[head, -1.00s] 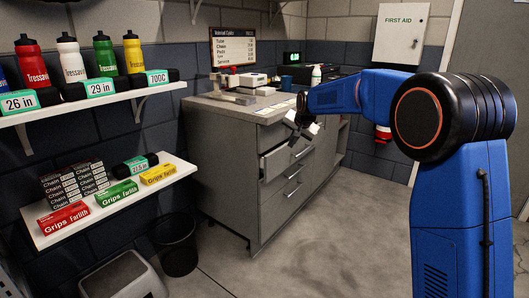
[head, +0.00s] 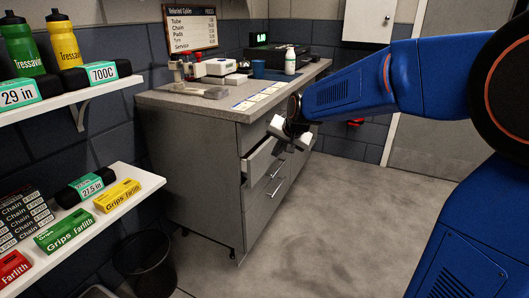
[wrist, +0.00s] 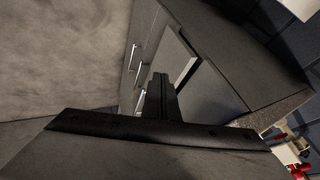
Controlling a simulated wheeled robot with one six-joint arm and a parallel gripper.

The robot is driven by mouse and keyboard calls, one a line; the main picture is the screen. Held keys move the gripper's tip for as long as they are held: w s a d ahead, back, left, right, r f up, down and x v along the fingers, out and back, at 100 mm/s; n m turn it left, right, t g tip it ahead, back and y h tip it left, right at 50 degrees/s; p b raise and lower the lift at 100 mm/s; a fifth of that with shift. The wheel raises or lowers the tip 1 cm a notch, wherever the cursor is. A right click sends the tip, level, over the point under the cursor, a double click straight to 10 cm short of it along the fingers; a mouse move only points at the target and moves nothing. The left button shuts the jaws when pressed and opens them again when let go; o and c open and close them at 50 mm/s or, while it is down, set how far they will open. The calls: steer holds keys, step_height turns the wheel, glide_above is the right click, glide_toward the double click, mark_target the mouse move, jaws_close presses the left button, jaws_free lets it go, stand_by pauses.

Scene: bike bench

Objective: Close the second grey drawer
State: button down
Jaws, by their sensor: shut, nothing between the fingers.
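The grey drawer (head: 262,158) stands partly pulled out of the grey cabinet (head: 203,165), below its top drawer level. Its side wall shows in the head view, and my gripper hides part of its front.
Below the open drawer is a drawer with a bar handle (head: 274,187). A black bin (head: 145,262) stands front left. The floor (head: 335,210) right of the cabinet is clear.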

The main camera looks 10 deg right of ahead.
mark_target(252, 156)
steer(key=shift+w+a+f, duration=0.8)
steer(key=shift+w+f, duration=0.4)
steer(key=shift+w, duration=0.05)
steer(key=shift+w+a+f, duration=0.75)
steer(key=shift+w+f, duration=0.45)
steer(key=shift+w, duration=0.1)
steer(key=shift+w+a+f, duration=0.8)
steer(key=shift+w+f, duration=0.4)
steer(key=shift+w, duration=0.05)
steer(key=w+a, duration=0.2)
steer(key=a, duration=0.1)
steer(key=shift+w+a, duration=0.2)
steer(key=shift+w, duration=0.05)
steer(key=shift+r, duration=0.1)
